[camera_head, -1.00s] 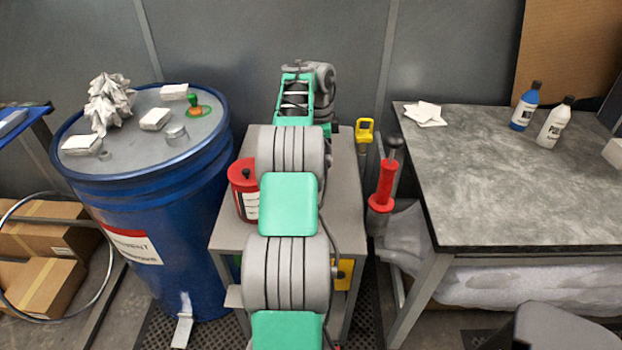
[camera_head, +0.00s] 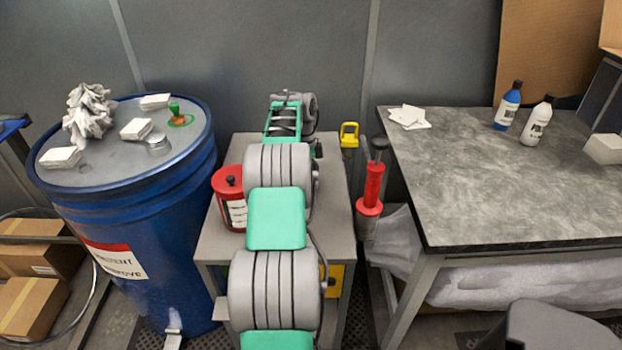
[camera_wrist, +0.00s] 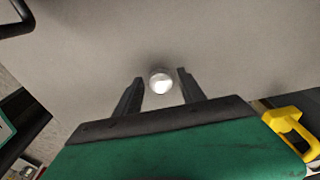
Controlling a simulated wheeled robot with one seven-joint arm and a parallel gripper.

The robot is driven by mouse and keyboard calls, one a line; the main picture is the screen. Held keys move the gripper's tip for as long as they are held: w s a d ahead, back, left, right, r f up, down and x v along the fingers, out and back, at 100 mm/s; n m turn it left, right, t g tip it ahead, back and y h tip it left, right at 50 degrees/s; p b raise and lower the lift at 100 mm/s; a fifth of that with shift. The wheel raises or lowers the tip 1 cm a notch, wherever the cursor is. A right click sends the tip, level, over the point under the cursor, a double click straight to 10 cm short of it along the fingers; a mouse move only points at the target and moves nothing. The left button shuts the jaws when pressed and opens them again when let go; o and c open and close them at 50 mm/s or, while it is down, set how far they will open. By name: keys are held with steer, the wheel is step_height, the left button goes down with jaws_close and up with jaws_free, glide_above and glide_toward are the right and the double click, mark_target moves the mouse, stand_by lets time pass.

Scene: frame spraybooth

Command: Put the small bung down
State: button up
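The small bung (camera_wrist: 160,80) is a round, shiny silver-white piece in the wrist view. It lies between the fingertips of my gripper (camera_wrist: 161,78), over a plain grey surface. Narrow gaps show between it and both dark fingers, so my gripper looks open around it. Whether the bung rests on the surface is hard to tell from above. In the head view my arm reaches over the grey stand (camera_head: 333,215) to its back, and hides the gripper and the bung.
A red can (camera_head: 230,205) stands left of my arm on the stand. A yellow item (camera_head: 348,135) and a red-handled tool (camera_head: 370,190) are at its right. The blue drum (camera_head: 150,215) is left, and the grey-topped table (camera_head: 465,185) with bottles is right.

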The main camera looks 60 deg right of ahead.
step_height(320, 180, up, 12)
steer(key=w+p, duration=0.1)
steer(key=p, duration=0.5)
steer(key=w+a+r+n, duration=0.2)
steer(key=w+a+n, duration=0.1)
steer(key=w+a, duration=0.1)
steer(key=w+a+r+n+h, duration=0.1)
steer(key=w+a+r+n, duration=0.1)
steer(key=a, duration=0.5)
steer(key=w+a+r+n, duration=0.3)
steer(key=w+a+n, duration=0.2)
steer(key=w+a, duration=0.1)
steer(key=shift+a+t, duration=0.15)
steer(key=shift+t, duration=0.25)
steer(key=a+n+t, duration=0.3)
steer(key=a+n, duration=1)
steer(key=a, duration=1.2)
steer(key=s+a+f+n, duration=0.1)
steer(key=s+a+n, duration=0.1)
steer(key=a, duration=0.2)
steer(key=s+a+f+n+y, duration=0.1)
steer(key=s+a+f+n, duration=0.1)
steer(key=a, duration=0.3)
steer(key=s+a+f+n, duration=0.2)
steer(key=s+a+n, duration=0.1)
steer(key=a, duration=0.2)
steer(key=shift+s+f+n+t+y, duration=0.15)
steer(key=shift+f+n+t+y, duration=0.15)
steer(key=shift+n+t, duration=0.1)
